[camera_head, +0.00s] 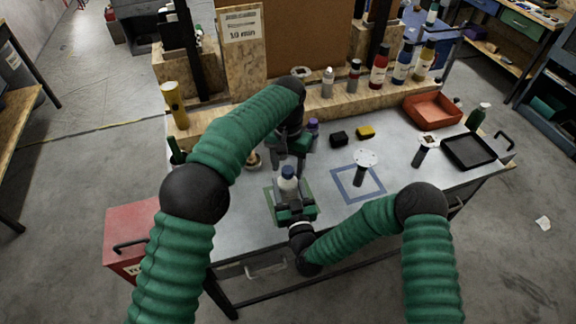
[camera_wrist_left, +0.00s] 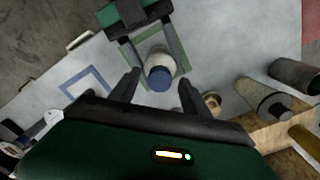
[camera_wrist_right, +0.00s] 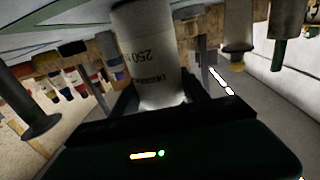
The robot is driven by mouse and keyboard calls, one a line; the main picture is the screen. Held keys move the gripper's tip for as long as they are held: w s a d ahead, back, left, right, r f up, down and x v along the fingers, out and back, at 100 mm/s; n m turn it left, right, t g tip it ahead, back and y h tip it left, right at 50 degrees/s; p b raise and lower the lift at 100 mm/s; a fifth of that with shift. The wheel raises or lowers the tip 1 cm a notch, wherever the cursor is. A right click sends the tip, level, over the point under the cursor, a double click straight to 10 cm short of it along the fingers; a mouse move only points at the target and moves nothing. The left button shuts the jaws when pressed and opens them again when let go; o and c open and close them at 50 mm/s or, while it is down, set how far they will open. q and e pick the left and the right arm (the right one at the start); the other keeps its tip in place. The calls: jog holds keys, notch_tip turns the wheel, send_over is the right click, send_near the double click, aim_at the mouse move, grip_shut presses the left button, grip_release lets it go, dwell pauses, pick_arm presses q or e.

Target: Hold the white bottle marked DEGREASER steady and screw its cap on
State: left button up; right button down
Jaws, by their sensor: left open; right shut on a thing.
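The white bottle (camera_head: 288,186) stands upright within the green square outline on the bench. Its blue cap (camera_head: 287,171) sits on its mouth; I cannot tell how tight it is. In the right wrist view the bottle (camera_wrist_right: 150,50) shows a DEGREASER label, upside down in the picture. My right gripper (camera_head: 296,211) is shut on the bottle's body from the front. My left gripper (camera_head: 289,158) is above and behind the cap, pointing down. In the left wrist view its open fingers (camera_wrist_left: 157,92) are on either side of the blue cap (camera_wrist_left: 160,78), with gaps.
A blue square outline (camera_head: 358,184) lies to the right, with a white-topped stand (camera_head: 365,158) at it. Black (camera_head: 339,138) and yellow (camera_head: 366,132) blocks, a red bin (camera_head: 432,111) and a black tray (camera_head: 469,151) are further right. Several bottles line the wooden ledge behind.

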pick_arm(q)
jog(key=shift+r, duration=0.1)
notch_tip(320, 180, up, 7)
jog(key=shift+w+r, duration=0.15)
pick_arm(e)
jog(key=shift+c, duration=2.4)
grip_release()
